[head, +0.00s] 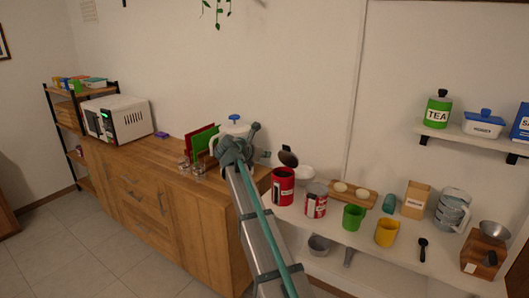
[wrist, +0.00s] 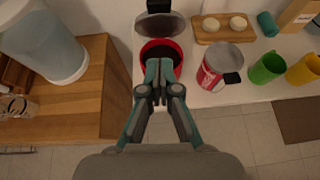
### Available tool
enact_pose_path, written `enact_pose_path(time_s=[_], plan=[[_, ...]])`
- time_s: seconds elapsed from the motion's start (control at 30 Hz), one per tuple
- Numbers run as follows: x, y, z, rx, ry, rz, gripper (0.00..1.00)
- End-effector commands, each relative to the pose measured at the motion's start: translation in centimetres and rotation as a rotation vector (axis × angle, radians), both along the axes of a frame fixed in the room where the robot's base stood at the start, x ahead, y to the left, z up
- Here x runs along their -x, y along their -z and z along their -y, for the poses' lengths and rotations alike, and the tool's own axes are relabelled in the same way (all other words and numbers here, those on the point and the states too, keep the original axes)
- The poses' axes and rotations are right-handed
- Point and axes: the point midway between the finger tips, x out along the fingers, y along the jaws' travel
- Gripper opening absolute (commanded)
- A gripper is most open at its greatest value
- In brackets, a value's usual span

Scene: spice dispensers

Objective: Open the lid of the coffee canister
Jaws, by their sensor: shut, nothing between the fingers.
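The red coffee canister (head: 283,188) stands upright on the white shelf, beside the end of the wooden cabinet. Its dark round lid (head: 288,158) is raised and tilted back on its hinge at the rear. In the wrist view the canister (wrist: 177,46) shows its red rim and dark inside, with the open lid (wrist: 160,25) behind it. My gripper (wrist: 159,66) is shut and empty. Its fingertips overlap the near part of the canister's mouth in the wrist view; I cannot tell whether they touch it. The canister's near wall is partly hidden by the fingers.
A red-and-white can (head: 316,202) stands close right of the canister. A green cup (head: 353,218), a yellow cup (head: 387,232) and a wooden board (head: 350,194) are farther right.

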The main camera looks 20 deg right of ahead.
Motion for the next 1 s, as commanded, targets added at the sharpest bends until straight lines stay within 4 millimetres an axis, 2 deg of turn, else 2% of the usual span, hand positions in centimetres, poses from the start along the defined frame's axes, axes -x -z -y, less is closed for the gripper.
enact_pose_path(time_s=[0.47, 0.5, 0.7, 1.0], plan=[[-4.6, 3.6, 6.6, -0.001, 0.001, -0.001, 0.0], [-5.0, 3.0, 7.2, -0.001, 0.001, 0.002, 0.0], [-6.0, 2.4, 8.8, 0.0, 0.0, 0.001, 0.0], [-6.3, 2.3, 9.4, 0.001, -0.001, 0.001, 0.0]])
